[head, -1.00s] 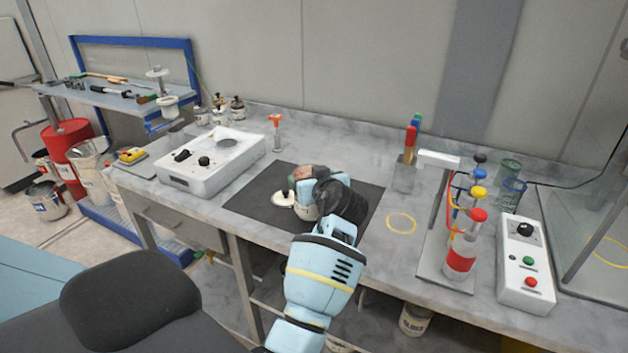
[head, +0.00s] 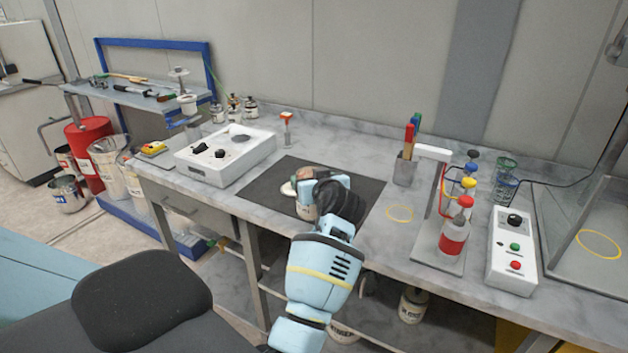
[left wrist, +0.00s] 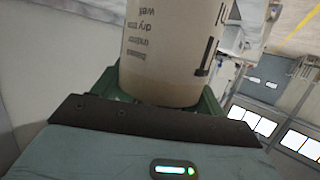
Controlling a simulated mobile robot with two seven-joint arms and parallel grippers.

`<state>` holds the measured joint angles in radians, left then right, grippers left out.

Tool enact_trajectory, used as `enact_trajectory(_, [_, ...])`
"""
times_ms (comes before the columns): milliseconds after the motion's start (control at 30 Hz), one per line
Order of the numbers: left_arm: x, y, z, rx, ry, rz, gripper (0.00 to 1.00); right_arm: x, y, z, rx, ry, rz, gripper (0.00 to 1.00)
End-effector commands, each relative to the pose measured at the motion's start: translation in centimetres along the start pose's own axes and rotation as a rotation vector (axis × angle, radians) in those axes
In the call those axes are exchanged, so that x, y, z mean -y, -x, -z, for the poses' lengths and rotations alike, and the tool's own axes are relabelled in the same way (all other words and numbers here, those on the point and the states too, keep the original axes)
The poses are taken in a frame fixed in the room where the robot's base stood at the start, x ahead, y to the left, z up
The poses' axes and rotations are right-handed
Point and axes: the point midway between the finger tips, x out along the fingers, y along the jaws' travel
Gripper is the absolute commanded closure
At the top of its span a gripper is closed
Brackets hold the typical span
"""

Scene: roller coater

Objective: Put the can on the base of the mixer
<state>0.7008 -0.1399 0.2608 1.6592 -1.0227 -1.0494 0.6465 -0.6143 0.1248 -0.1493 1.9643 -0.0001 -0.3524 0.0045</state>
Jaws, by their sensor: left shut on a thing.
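A pale can with dark printed text (left wrist: 175,50) fills the top of the left wrist view, upright between my left gripper's green fingers. In the head view the can (head: 306,211) shows only partly below my left gripper (head: 316,190), which is shut on it over the dark mat. The wrist and hand hide much of it. A stand with a white head (head: 433,152), a thin post and a flat grey base plate (head: 425,260) stands to the right and looks like the mixer. A red and white container (head: 453,238) is at that plate. My right gripper is not in view.
A yellow ring (head: 399,213) marks bare bench between mat and stand. A white control box (head: 513,250) stands right of the stand. A white box with knobs (head: 225,157) is at left.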

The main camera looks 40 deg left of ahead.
Motion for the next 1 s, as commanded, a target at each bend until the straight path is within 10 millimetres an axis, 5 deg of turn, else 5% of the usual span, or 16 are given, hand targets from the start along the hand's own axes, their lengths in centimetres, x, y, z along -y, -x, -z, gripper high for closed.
enact_trajectory(367, [0.1, 1.7, 1.6, -0.012, -0.027, -0.087, 0.92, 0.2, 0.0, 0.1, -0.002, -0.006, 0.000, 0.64])
enact_trajectory(567, [-1.8, 7.7, 0.9, -0.012, -0.119, -0.349, 0.92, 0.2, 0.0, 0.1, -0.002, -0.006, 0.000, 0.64])
enact_trajectory(800, [-3.8, 17.7, -5.2, -0.001, -0.235, -0.731, 0.92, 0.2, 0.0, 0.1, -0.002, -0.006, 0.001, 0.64])
enact_trajectory(1000, [-3.6, 22.2, -8.5, -0.001, -0.278, -0.889, 0.92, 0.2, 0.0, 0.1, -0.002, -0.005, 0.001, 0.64])
